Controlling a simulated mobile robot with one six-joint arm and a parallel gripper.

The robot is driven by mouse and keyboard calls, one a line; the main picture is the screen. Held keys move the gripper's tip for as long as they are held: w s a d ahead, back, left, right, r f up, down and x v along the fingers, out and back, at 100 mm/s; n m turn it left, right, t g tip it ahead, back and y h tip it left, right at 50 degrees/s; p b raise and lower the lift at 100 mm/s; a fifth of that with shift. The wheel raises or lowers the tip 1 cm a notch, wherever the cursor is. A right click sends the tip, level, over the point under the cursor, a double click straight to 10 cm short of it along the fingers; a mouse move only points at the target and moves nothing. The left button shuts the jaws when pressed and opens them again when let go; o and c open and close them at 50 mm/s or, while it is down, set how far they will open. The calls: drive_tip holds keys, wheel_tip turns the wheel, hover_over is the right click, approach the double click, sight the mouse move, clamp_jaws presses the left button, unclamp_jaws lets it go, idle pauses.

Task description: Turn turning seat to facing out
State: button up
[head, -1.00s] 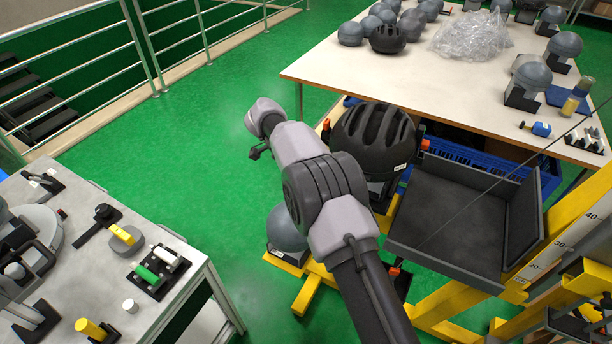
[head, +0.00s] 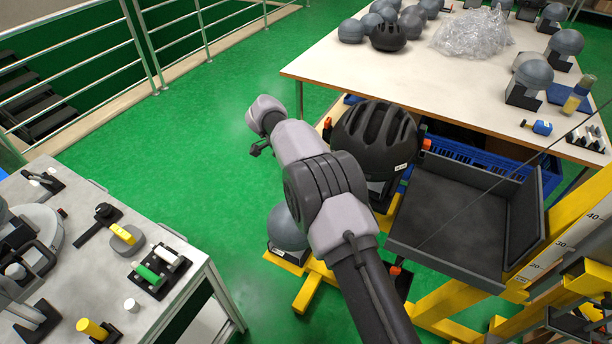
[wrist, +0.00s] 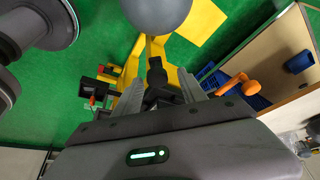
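In the head view a black helmet (head: 374,138) sits on a dark support (head: 382,188) at the tower, beside my arm. This support may be the turning seat, but I cannot tell which way it faces. An orange knob (wrist: 243,85) lies to the right.
A grey ball-shaped headform (head: 286,228) on a yellow base stands left of my arm. A dark tray (head: 462,215) is right of the helmet. A long table (head: 350,75) with headforms is behind, a workbench (head: 190,290) at lower left. Green floor between is clear.

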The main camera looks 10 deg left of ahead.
drive_tip(key=p+v, duration=0.7)
drive_tip(key=v, duration=1)
drive_tip(key=shift+r+p, duration=0.2)
drive_tip(key=shift+p, duration=0.15)
drive_tip(key=s+d+r+n+y+b, duration=0.2)
drive_tip(key=d+r+n, duration=0.1)
drive_tip(key=d+r, duration=0.7)
drive_tip(key=s+d+r+n+t+y+b, duration=0.1)
drive_tip(key=s+d+r, duration=0.2)
drive_tip(key=s+d, duration=0.15)
drive_tip(key=s+d+r+n+y+b, duration=0.1)
drive_tip(key=s+d+r+n, duration=0.1)
drive_tip(key=s+d+r, duration=0.3)
drive_tip(key=s+d+f+n+t+y+b, duration=0.1)
drive_tip(key=s+f, duration=0.3)
drive_tip(key=s, duration=0.7)
drive_tip(key=s+d+f+n+t+y+b, duration=0.1)
drive_tip(key=s+d+f, duration=0.3)
drive_tip(key=s, duration=0.8)
drive_tip(key=shift+f+n+t+b, duration=0.3)
drive_tip(key=shift+f+n+t, duration=0.2)
drive_tip(key=shift+f, duration=0.3)
